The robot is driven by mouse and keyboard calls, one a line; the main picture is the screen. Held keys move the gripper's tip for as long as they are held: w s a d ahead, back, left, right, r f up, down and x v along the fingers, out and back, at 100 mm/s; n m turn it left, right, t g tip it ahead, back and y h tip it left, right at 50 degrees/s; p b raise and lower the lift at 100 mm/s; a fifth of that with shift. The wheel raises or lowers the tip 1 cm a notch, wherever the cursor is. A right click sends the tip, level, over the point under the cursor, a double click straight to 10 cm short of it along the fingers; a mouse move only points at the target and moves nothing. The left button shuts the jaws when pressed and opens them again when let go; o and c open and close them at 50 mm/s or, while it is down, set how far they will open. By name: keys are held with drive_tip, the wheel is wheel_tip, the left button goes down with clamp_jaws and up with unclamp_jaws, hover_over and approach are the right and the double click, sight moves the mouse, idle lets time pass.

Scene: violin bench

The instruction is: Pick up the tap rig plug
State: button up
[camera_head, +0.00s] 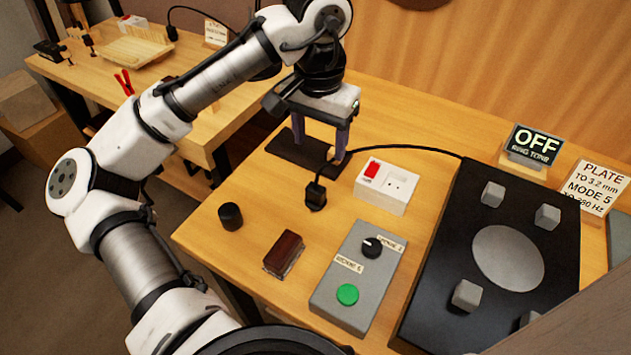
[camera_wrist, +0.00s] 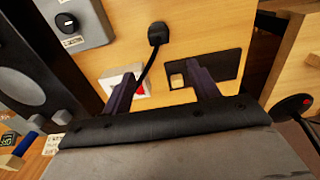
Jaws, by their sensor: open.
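My gripper (camera_head: 322,145) is open and empty, pointing down over a dark flat plate, behind the plug in the head view. In the wrist view the plug (camera_wrist: 157,34) lies beyond the fingertips of my gripper (camera_wrist: 160,72), roughly midway between them sideways. Its cord passes between the fingers. The plug is apart from both fingers.
The white socket box (camera_head: 395,200) with a red switch stands close right of the plug. The dark plate (camera_head: 285,150) lies under my gripper. A grey control box (camera_head: 335,285), a brown block (camera_head: 284,252) and a black cylinder (camera_head: 230,216) stand nearer. Bare bench surrounds the plug's left.

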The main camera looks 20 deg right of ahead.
sight(317, 186)
wheel_tip(317, 186, down, 9)
drive_tip(key=shift+a+r, duration=0.15)
drive_tip(key=shift+r, duration=0.05)
drive_tip(key=shift+s+a+f+p, duration=0.15)
drive_tip(key=shift+f+p, duration=0.25)
drive_tip(key=shift+f, duration=0.9)
drive_tip(key=shift+s+a+f+p, duration=0.1)
drive_tip(key=shift+f+p, duration=0.25)
drive_tip(key=shift+f, duration=0.95)
drive_tip(key=shift+d, duration=0.1)
drive_tip(key=c, duration=0.9)
drive_tip(key=shift+o, duration=0.2)
drive_tip(key=shift+r, duration=0.1)
